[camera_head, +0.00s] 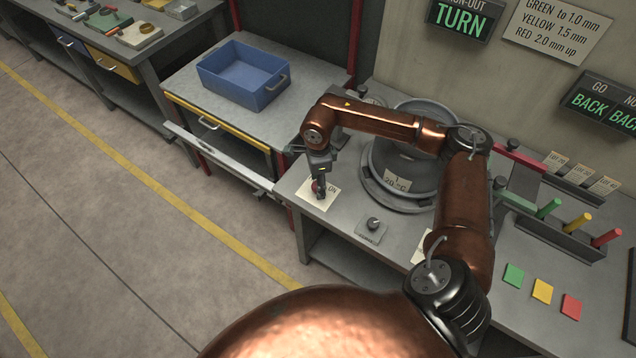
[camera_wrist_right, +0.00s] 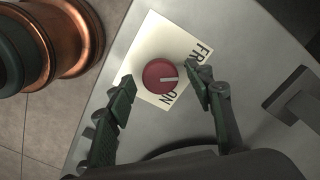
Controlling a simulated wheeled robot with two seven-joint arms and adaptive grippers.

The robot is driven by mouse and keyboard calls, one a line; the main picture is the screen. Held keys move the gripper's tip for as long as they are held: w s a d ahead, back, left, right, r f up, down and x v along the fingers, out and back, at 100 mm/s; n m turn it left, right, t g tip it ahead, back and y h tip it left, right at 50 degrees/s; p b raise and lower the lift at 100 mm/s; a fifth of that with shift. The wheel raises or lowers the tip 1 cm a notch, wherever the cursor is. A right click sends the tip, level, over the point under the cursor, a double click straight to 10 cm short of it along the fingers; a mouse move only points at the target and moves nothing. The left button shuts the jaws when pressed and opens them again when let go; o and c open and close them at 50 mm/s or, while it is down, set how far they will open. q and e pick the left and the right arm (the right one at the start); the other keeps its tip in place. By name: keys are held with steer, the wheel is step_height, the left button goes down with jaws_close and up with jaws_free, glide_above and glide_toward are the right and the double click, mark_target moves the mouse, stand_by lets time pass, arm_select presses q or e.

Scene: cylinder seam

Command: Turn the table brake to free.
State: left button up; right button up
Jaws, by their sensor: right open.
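The table brake is a red round knob (camera_wrist_right: 160,76) on a cream card (camera_wrist_right: 153,45) on the table top. It also shows partly in the head view (camera_head: 314,187), mostly behind my gripper. The letters FR and ON show there; a finger hides the letters between. My right gripper (camera_wrist_right: 166,78) is open, its fingers on either side of the knob with gaps. In the head view the right gripper (camera_head: 320,191) points down at the card. My left gripper is out of view.
A blue bin (camera_head: 243,75) is on the left bench. Coloured cards (camera_head: 542,290) and pegs lie at the right.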

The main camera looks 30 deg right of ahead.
steer(key=shift+r, duration=0.15)
step_height(320, 180, up, 12)
stand_by(0.4)
steer(key=shift+f, duration=0.2)
